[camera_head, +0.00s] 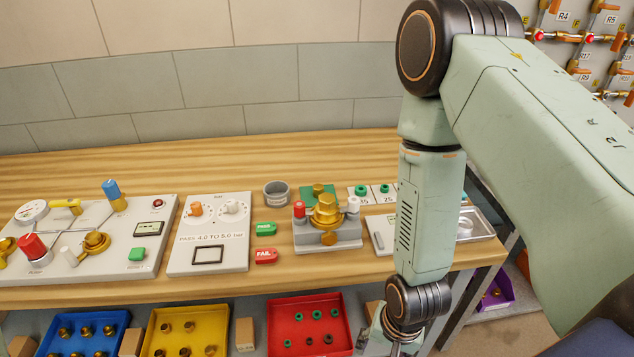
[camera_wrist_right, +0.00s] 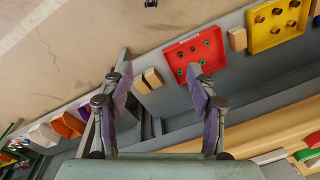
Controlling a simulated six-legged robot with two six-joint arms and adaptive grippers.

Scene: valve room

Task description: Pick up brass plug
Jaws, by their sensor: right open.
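Small brass-coloured pieces (camera_head: 85,331) lie in the blue tray on the shelf below the bench in the head view. Darker brass or bronze pieces lie in the yellow tray (camera_head: 152,336), which also shows in the wrist view (camera_wrist_right: 262,36). I cannot tell which of these is the brass plug. My right gripper (camera_wrist_right: 160,70) is open, its two fingers wide apart with nothing between them. It points toward the shelf near the red tray (camera_wrist_right: 180,50). In the head view it is mostly cut off at the bottom edge. My left gripper is not in view.
The wooden bench (camera_head: 350,150) carries a valve panel (camera_head: 150,215), a gauge box (camera_head: 243,200) and a brass fixture (camera_head: 327,235). Wooden blocks (camera_head: 245,334) stand between the shelf trays. Purple and orange bins (camera_wrist_right: 68,124) are at the wrist view's left.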

